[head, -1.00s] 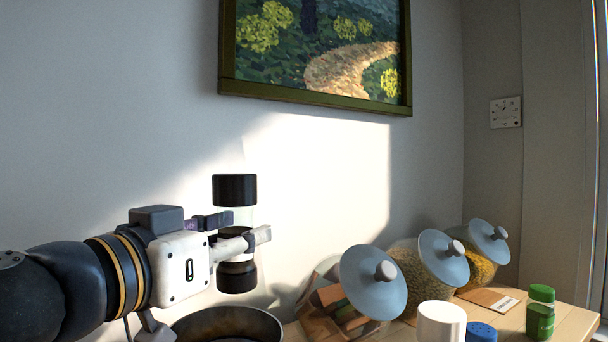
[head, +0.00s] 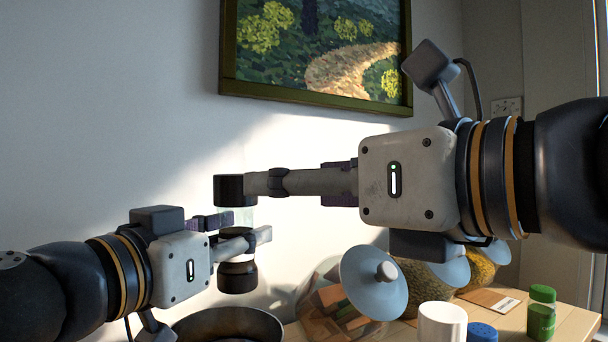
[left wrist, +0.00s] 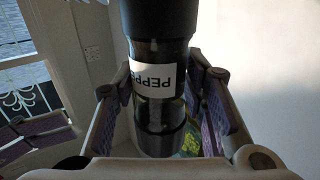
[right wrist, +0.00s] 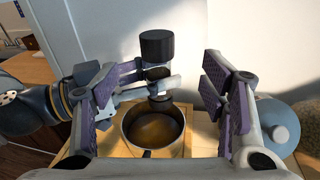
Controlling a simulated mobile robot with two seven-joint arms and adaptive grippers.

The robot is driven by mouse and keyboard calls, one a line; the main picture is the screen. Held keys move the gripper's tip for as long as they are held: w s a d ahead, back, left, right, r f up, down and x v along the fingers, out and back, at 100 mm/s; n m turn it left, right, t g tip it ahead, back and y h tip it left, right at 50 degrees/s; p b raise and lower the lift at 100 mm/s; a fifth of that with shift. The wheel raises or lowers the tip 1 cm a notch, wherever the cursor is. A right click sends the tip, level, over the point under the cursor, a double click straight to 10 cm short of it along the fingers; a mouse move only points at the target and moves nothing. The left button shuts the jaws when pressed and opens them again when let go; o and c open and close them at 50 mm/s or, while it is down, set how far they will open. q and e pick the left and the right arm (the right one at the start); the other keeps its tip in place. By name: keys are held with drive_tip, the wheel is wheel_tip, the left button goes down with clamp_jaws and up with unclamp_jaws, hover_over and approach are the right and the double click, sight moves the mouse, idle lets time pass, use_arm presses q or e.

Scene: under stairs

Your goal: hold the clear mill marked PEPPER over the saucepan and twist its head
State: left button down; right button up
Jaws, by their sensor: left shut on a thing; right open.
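The pepper mill (head: 236,278) is upright, with a clear body and black ends. My left gripper (head: 243,227) is shut around its middle. The PEPPER label (left wrist: 152,78) shows upside down in the left wrist view. The black head (right wrist: 157,46) stands clear above the left fingers. The saucepan (head: 190,325) is below; in the right wrist view its rim (right wrist: 123,128) encircles a brown-orange inside, and the mill is above its far part. My right gripper (right wrist: 165,84) is open at the height of the head, its fingers to either side in its wrist view. Contact is not visible.
Jars with blue lids (head: 372,283) stand right of the pan, partly behind my right arm. A white cylinder (head: 441,322), a blue-topped item (head: 481,332) and a green shaker (head: 541,312) stand near the front right. A wall and framed picture (head: 330,50) are behind.

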sight(236, 178)
drive_tip(key=shift+n, duration=0.4)
drive_tip(key=x, duration=1.2)
drive_tip(key=shift+a+r, duration=0.1)
drive_tip(key=shift+r, duration=0.35)
drive_tip(key=shift+s, duration=0.1)
drive_tip(key=shift+c, duration=0.6)
